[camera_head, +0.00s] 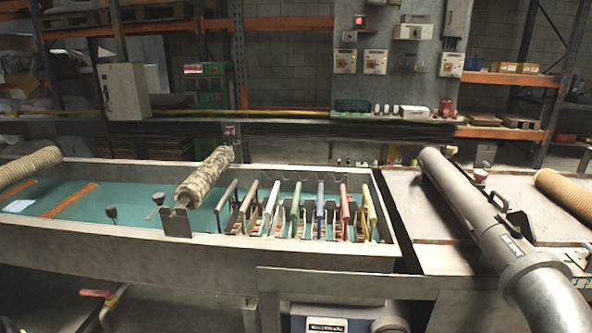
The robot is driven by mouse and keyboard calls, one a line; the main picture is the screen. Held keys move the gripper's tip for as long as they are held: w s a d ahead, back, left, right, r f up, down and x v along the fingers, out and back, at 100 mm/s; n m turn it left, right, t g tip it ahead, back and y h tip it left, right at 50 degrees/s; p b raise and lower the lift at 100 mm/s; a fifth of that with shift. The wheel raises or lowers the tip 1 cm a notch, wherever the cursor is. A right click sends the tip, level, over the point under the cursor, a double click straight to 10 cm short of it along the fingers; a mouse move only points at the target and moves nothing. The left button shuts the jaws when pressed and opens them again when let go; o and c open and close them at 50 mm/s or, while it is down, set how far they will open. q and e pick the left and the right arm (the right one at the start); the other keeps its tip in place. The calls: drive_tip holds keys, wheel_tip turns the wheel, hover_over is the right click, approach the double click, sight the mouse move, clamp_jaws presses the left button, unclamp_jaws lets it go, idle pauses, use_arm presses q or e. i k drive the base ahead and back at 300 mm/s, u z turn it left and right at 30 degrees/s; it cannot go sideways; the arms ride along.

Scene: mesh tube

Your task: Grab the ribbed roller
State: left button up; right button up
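Three roller-like cylinders are in the head view. A pale beige, finely ribbed one (28,166) lies at the left, cut off by the frame edge. A mottled, rough-surfaced roller (206,176) lies tilted over the middle of the teal-floored trough, its near end at a small grey bracket (177,222). A tan ribbed one (568,192) lies at the right edge, partly out of frame. I cannot tell which one the task names.
The long metal trough (130,248) holds a row of coloured upright plates (320,210) right of the mottled roller. A large grey pipe (470,200) with a handle lies across the right table. Shelving and a control panel (390,60) stand behind.

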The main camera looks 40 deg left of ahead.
sight(191, 194)
drive_tip(key=z, duration=1.15)
drive_tip(key=k, duration=1.85)
drive_tip(key=u, duration=2.5)
drive_tip(key=i, duration=0.45)
drive_tip(key=u, duration=0.1)
